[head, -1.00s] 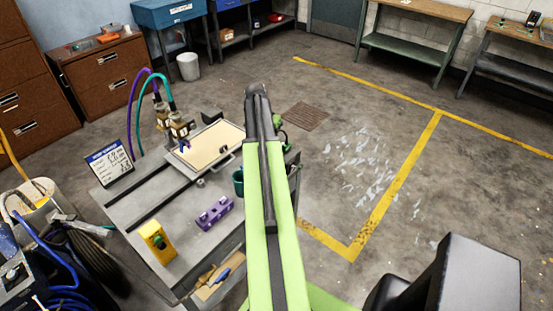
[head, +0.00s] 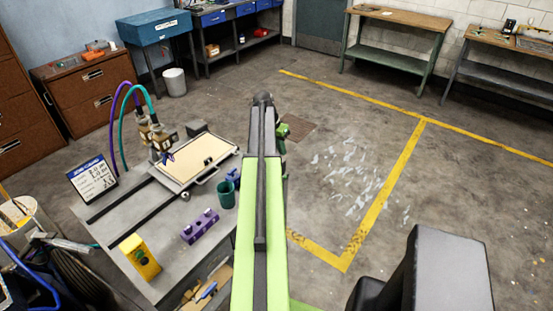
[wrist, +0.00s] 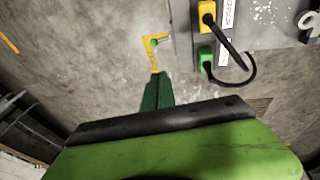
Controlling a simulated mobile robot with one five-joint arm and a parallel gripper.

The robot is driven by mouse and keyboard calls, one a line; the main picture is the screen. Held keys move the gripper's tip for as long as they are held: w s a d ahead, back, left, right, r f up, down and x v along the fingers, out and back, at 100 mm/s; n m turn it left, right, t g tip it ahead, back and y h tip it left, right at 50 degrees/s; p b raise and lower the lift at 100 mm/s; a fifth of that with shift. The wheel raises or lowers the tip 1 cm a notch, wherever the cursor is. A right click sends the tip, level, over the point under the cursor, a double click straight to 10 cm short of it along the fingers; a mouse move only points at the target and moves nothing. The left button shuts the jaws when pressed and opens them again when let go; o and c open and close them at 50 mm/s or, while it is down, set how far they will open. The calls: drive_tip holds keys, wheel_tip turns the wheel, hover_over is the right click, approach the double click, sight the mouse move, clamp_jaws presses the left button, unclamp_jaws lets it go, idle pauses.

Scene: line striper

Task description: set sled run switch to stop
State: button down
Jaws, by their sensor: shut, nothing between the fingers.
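A yellow box (head: 140,257) with a dark round knob on its face stands at the near left of the grey table in the head view. It may be the run switch; no label on it is readable. A flat cream-topped tray or sled (head: 196,158) with a handle lies at the table's far end, beside two nozzles with purple and teal hoses (head: 160,138). My gripper (wrist: 157,76) shows as dark green fingers, shut and empty, in the wrist view. It is apart from the yellow box. In the head view my arm mostly hides it.
The grey table (head: 165,225) also holds a purple block (head: 200,226), a teal cup (head: 226,194) and a sign (head: 92,180). The wrist view shows yellow (wrist: 207,15) and green (wrist: 206,58) connectors with black cables.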

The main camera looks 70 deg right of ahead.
drive_tip(key=f+b, duration=0.2)
drive_tip(key=f, duration=0.1)
drive_tip(key=s+a+f+b, duration=0.1)
drive_tip(key=f+b, duration=0.5)
drive_tip(key=shift+s+a+f, duration=0.2)
drive_tip(key=shift+s+f, duration=0.1)
drive_tip(key=shift+f, duration=0.05)
drive_tip(key=shift+r, duration=0.1)
